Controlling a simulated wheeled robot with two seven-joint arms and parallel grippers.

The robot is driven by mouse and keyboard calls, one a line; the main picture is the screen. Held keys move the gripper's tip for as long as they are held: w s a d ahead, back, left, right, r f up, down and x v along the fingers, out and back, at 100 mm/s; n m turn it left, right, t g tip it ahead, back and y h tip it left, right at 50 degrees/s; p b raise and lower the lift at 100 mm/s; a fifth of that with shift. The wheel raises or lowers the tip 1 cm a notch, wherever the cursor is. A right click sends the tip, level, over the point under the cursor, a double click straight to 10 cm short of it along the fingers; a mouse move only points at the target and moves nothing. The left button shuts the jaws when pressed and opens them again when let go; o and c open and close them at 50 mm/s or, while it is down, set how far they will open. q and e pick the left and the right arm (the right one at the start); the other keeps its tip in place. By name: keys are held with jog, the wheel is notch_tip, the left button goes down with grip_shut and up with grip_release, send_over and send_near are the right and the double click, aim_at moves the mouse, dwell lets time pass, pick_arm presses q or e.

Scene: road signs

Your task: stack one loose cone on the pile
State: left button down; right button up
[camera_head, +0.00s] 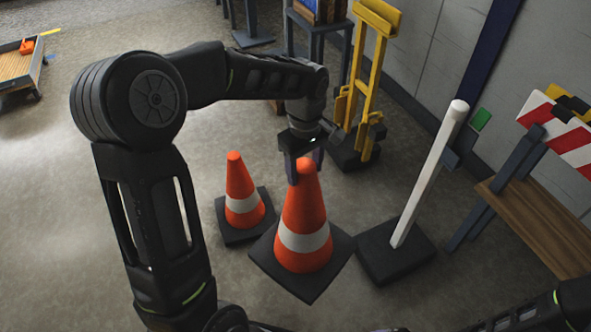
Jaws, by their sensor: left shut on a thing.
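My left gripper (305,168) reaches over from the left and points down, shut on the top of an orange cone (303,214) with a white band and a dark square base. This cone looks larger than the other and seems raised towards the camera, but I cannot tell its exact height. A second orange cone (241,183) with a white band stands upright on its dark base on the floor, just left of and behind the held cone. No pile of several cones can be made out; what is beneath the held cone is hidden. My right gripper is out of view.
A white post (428,175) on a dark base (395,252) stands close at the right. A yellow hand truck (371,70) is behind, near the wall. A red-and-white barrier (565,135) and wooden bench (540,215) are at the right. A flat cart (18,65) is far left.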

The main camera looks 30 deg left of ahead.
pick_arm(q)
jog(key=w+d+r+m+p, duration=0.1)
jog(key=d+r+m+p, duration=0.1)
jog(key=r+m+p, duration=0.2)
jog(key=w+d+r+m+p, duration=0.2)
jog(key=r+m+p, duration=0.2)
jog(key=r+p, duration=0.7)
jog(key=w+d+r+m+p, duration=0.2)
jog(key=r+m+p, duration=0.3)
jog(key=r+p, duration=0.3)
notch_tip(320, 180, up, 2)
jog(key=shift+d+r, duration=0.25)
jog(key=shift+d, duration=0.3)
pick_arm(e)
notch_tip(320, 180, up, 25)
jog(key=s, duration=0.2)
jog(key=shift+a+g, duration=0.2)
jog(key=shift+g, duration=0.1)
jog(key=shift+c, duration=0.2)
